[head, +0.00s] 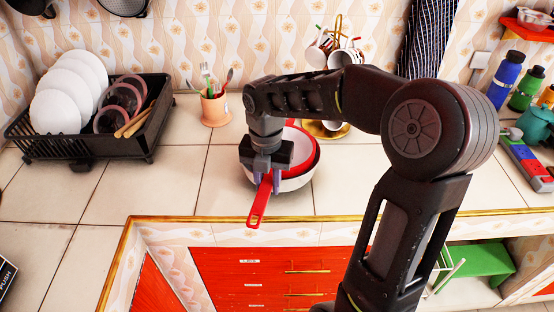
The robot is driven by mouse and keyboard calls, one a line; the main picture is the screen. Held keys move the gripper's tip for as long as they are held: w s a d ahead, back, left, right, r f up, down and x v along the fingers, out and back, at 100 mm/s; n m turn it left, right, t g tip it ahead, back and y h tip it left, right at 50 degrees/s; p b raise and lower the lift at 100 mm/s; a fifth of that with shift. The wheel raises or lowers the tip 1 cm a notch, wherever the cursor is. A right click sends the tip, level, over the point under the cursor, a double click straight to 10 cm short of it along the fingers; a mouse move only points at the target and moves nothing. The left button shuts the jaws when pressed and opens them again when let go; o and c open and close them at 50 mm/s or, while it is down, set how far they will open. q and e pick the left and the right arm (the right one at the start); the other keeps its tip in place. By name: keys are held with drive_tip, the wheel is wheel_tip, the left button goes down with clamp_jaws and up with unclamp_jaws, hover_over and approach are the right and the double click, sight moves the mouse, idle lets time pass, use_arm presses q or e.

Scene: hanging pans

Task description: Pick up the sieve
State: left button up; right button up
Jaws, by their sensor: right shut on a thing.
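The sieve (259,206) has a red handle that points toward the counter's front edge and a red rim that shows behind my gripper. It sits in or on a white bowl (297,184); which of the two cannot be told. My right gripper (264,181) reaches down from above and is shut on the sieve's red handle, close to the rim. My wrist and forearm hide much of the sieve's basket. My left gripper is not in view.
A black dish rack (84,149) with white plates stands at the left. A utensil cup (215,108) and a gold mug stand (325,129) are behind the bowl. Bottles (505,80) stand at the far right. Counter left of the bowl is clear. Dark pans (123,5) hang at top left.

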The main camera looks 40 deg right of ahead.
clamp_jaws()
wheel_tip(320, 180, up, 10)
drive_tip(key=shift+b, duration=0.4)
idle(0.3)
idle(1.5)
